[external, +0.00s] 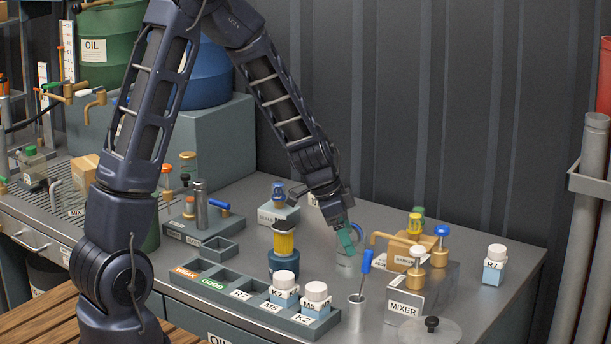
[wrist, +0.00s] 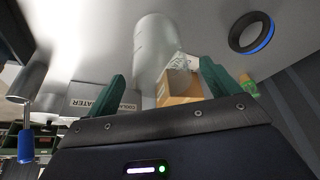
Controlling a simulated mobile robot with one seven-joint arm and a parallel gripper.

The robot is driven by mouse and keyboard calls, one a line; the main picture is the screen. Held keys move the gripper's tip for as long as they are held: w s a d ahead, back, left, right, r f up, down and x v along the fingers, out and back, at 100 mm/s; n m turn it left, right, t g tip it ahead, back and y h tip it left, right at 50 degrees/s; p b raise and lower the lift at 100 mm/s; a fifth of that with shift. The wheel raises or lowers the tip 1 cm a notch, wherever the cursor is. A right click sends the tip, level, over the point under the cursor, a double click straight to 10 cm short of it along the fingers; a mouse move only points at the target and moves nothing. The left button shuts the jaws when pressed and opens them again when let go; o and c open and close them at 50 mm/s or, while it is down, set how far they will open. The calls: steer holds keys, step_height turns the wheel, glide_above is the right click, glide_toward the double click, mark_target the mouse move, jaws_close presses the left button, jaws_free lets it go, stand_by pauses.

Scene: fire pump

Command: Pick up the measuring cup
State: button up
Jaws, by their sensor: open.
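The measuring cup looks like a plain grey cylinder (external: 346,268) on the steel bench, just under my gripper (external: 347,243) in the external view. In the wrist view the cylinder (wrist: 155,45), with faint marks on its side, lies in line with the gap between my green fingers (wrist: 163,72). My gripper is open, with one finger towards each side of the cylinder. I cannot tell whether the fingers touch it. In the external view the fingers hide part of its top.
A metal cup with a blue-handled tool (external: 357,300) stands close in front. The mixer block (external: 420,290) with brass valves is on the right. A rack (external: 245,292) with white-capped bottles is front left. A blue-edged ring (wrist: 252,33) shows beside the fingers.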

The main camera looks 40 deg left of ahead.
steer(key=shift+x, duration=2.4)
steer(key=c, duration=1.1)
